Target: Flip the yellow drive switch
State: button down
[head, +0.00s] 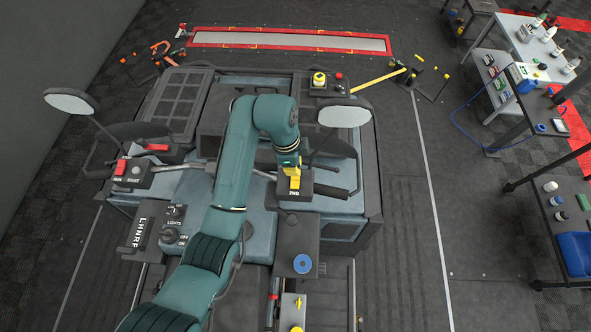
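The yellow drive switch (294,182) shows in the head view on a small dark box on the right handlebar. A white label, too small to read surely, is on the box below it. My arm reaches over the machine from below. My gripper (289,163) is at the far edge of the switch, right over or against it. I cannot tell whether they touch. Its fingers are mostly hidden by the wrist and blend with the yellow parts, so its opening does not show.
A mirror (344,113) stands close right of my wrist, another mirror (71,101) at the left. A box with red switches (130,171) sits on the left handlebar. A panel with yellow and red buttons (328,81) lies beyond. Open floor (420,200) is at the right.

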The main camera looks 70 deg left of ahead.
jog(key=shift+f+b, duration=0.8)
jog(key=shift+f, duration=1.05)
dwell(1.1)
jog(key=shift+r, duration=0.1)
notch_tip(320, 180, up, 2)
jog(key=p, duration=0.2)
jog(key=shift+r+p, duration=0.2)
jog(key=shift+p, duration=0.1)
jog(key=shift+r, duration=2.25)
